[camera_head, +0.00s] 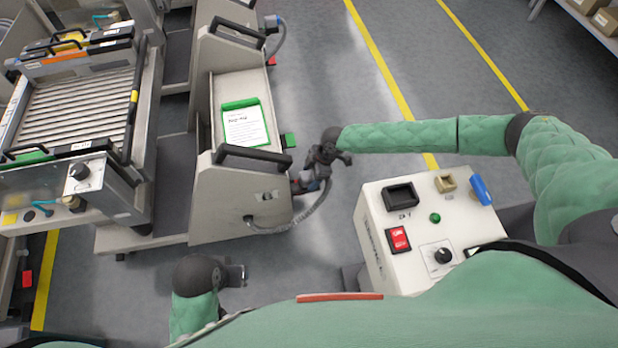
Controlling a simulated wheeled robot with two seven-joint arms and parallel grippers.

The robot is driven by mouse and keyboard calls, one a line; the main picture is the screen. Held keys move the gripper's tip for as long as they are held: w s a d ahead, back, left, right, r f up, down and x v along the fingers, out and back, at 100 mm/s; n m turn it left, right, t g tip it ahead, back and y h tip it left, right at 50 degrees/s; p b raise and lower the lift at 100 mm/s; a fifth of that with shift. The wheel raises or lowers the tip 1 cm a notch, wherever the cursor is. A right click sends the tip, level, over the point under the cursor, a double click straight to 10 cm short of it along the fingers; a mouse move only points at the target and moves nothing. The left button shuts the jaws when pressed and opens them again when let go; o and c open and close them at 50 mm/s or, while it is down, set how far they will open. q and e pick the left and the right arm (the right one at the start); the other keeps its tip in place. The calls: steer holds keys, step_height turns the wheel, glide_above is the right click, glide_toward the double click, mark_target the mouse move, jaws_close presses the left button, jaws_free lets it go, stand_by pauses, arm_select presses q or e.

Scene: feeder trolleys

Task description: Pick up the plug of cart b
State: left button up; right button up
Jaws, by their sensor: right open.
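A pale grey feeder cart (215,190) with a black handle stands left of centre. A grey corrugated cable (290,226) leaves its low right side and curves up to a dark plug (311,184) beside the cart's right edge. No letter on this cart is legible, so I cannot tell if it is cart b. My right gripper (316,172) is open at the plug, its jaws partly covering it. I cannot tell whether they touch it. My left gripper (236,275) is low over the floor, apart from the cart; its jaw opening is unclear.
Another cart (226,50) with its own plug (271,24) stands behind. A roller rack (85,100) is at the left. My white control box is right of the plug. A shelf with cartons (606,18) is top right. Floor between yellow lines is clear.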

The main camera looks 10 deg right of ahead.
steer(key=shift+x, duration=0.9)
steer(key=c, duration=1.4)
